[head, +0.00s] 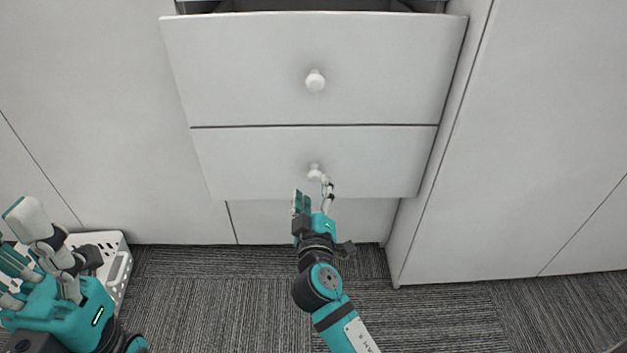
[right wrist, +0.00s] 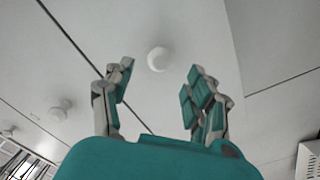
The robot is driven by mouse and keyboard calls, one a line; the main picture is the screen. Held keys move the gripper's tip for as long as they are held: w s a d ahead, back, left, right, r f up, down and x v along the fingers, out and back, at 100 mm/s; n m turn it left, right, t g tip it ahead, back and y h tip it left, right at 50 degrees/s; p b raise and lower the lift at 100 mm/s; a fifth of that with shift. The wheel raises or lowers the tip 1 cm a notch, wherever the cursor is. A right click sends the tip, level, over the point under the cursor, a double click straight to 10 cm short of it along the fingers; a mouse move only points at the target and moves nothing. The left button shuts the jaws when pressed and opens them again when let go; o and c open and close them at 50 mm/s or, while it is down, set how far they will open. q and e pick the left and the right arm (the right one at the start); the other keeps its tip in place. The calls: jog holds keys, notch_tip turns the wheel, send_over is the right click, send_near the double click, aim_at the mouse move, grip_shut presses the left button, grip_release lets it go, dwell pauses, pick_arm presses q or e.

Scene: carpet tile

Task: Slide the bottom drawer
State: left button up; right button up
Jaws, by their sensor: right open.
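The bottom drawer (head: 255,165) is a light grey front with a round white knob (head: 314,170), under a larger upper drawer. It looks shut against the drawer above, with a thin dark seam between them. My right gripper (head: 312,188) is open just in front of and below this knob. In the right wrist view the knob (right wrist: 158,59) shows beyond and between the spread fingers (right wrist: 158,88), apparently not gripped. My left gripper (head: 38,262) is at the lower left, away from the drawers, with its fingers apart and nothing visible in them.
The upper drawer (head: 370,65) has its own knob (head: 315,80); a dark interior shows above its top edge. Plain grey panels (head: 530,140) flank the drawers. A white slotted basket (head: 118,262) stands behind my left gripper. Carpet (head: 215,300) in front is clear.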

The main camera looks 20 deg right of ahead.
jog(key=v, duration=0.7)
jog(key=shift+a+r, duration=0.1)
